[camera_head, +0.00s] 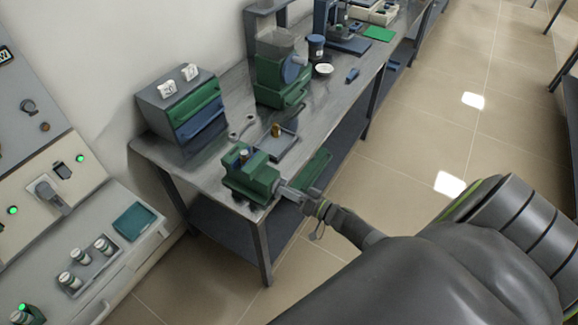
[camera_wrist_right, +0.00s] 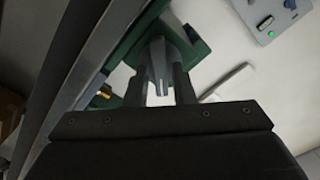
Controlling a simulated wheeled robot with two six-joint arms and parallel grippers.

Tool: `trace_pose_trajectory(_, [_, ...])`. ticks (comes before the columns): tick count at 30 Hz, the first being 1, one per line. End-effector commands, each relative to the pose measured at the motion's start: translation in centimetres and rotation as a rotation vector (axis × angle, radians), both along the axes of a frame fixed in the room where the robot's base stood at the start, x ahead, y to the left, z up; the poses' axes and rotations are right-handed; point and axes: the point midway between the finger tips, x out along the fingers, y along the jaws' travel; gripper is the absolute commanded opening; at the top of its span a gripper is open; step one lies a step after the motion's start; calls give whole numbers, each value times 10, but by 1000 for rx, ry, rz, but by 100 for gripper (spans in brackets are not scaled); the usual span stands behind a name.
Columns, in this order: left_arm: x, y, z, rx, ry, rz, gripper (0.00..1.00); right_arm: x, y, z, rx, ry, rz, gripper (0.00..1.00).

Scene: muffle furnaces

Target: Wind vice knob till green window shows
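The green vice (camera_head: 250,178) stands at the near corner of the steel bench. Its grey knob end (camera_head: 287,192) points to the right, out past the bench edge. My right gripper (camera_head: 303,201) is at that knob end, in line with it. In the right wrist view, its two dark fingers (camera_wrist_right: 161,82) stand on either side of a grey slotted part of the vice (camera_wrist_right: 158,62). I cannot tell whether the fingertips press on it. The green body also shows there behind the fingers (camera_wrist_right: 200,42). I cannot make out a green window. My left gripper is not in view.
A grey tray with a brass piece (camera_head: 276,131) lies just behind the vice. A drawer box (camera_head: 183,105) and another green machine (camera_head: 280,75) stand farther back on the bench. A console with small jars (camera_head: 90,262) is at left. The floor right of the bench is clear.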

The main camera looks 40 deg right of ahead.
Motion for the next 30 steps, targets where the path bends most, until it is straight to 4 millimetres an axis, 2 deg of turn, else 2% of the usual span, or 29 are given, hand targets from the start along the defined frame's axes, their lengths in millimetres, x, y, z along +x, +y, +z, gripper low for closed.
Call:
trace_pose_trajectory(1, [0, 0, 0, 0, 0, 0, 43, 0, 0, 0, 0, 0, 0, 29])
trace_pose_trajectory(3, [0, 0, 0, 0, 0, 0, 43, 0, 0, 0, 0, 0, 0, 35])
trace_pose_trajectory(17, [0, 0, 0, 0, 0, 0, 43, -2, -1, 0, -1, 0, -1, 35])
trace_pose_trajectory(23, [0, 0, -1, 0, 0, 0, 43, -25, -11, -1, -1, 1, -1, 35])
trace_pose_trajectory(30, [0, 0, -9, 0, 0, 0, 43, -74, -31, -3, -3, 2, 0, 35])
